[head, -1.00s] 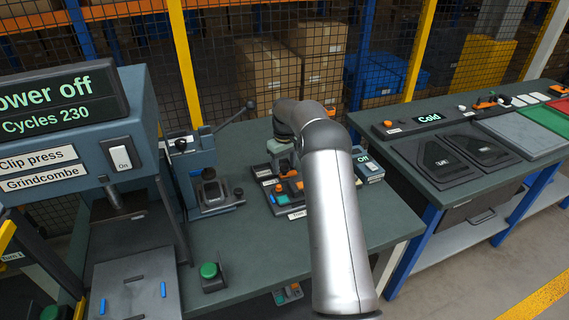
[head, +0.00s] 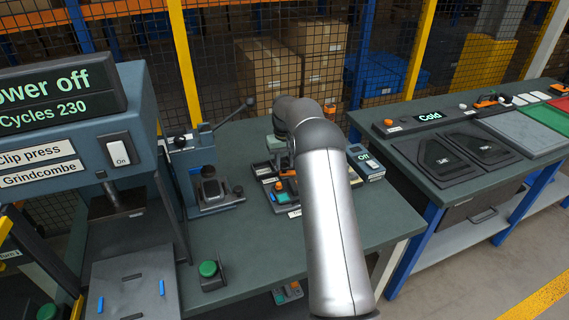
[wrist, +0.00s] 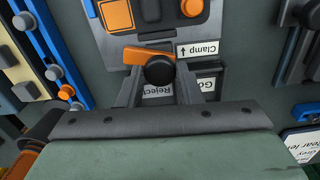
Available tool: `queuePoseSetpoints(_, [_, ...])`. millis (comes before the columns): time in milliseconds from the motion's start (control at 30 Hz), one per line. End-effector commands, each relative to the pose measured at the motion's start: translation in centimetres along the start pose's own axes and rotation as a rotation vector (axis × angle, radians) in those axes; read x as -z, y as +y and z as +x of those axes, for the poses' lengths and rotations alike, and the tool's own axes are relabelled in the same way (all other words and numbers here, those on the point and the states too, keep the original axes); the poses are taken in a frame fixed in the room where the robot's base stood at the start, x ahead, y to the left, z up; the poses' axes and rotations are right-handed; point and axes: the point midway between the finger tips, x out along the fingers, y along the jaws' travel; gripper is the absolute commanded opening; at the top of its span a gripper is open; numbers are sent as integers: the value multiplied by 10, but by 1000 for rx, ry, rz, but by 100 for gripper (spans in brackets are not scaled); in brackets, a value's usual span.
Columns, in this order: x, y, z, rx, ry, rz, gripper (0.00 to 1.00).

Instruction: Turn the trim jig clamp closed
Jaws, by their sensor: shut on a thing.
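The trim jig (head: 282,196) sits on the green bench, partly hidden behind my arm in the head view. In the wrist view, the jig plate (wrist: 208,22) is at the top, with a label reading "Clamp" and an arrow. The clamp (wrist: 135,56) shows as an orange lever with a round black knob at its right end. My gripper (wrist: 158,74) has its two grey fingers on either side of the knob and is shut on the clamp. In the head view my gripper is mostly hidden by the arm.
Labels reading "Go" and "Reject" (wrist: 158,90) lie under my fingers. The clip press (head: 110,150) and a toggle fixture (head: 207,180) stand to the left.

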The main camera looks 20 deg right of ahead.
Motion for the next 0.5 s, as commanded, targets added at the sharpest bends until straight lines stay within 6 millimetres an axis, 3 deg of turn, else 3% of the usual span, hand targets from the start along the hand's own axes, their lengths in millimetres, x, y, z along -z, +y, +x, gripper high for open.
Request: queuePoseSetpoints(500, [1, -1, -1, -1, 2, 490, 9])
